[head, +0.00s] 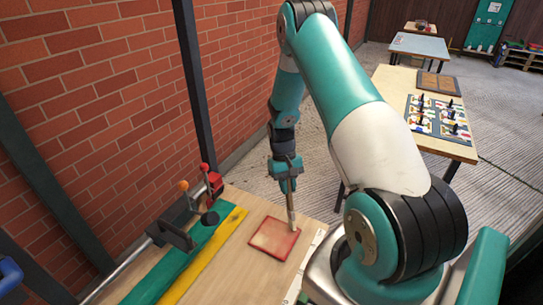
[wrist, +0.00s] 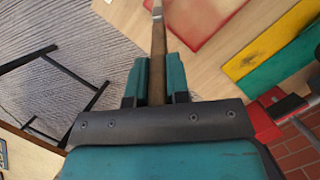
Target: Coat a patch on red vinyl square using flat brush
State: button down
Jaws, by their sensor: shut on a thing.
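The red vinyl square (head: 275,241) lies flat on the wooden table, its middle paler than its red border. It also shows at the top of the wrist view (wrist: 198,22). My gripper (head: 287,177) is shut on the handle of the flat brush (head: 291,213), which points down. In the wrist view, the brush handle (wrist: 158,45) runs up between the two teal fingers of my gripper (wrist: 157,82). The brush end is at the square's upper right corner in the head view; whether it touches is unclear. The bristles are cut off in the wrist view.
Green and yellow strips (head: 203,256) lie left of the square, with a metal clamp-like tool (head: 184,222) beside them. A brick wall (head: 100,90) stands to the left. Another table (head: 433,100) with patterned sheets and a brown board is behind right.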

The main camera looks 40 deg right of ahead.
jog(key=shift+w+d, duration=0.15)
jog(key=shift+d, duration=0.3)
notch_tip(320, 180, up, 3)
jog(key=shift+a+f+p, duration=0.1)
jog(key=shift+f+p, duration=0.1)
jog(key=shift+p, duration=0.55)
jog(key=shift+r+p, duration=0.5)
jog(key=shift+r, duration=0.15)
jog(key=shift+r+p, duration=1.45)
jog(key=shift+r, duration=0.65)
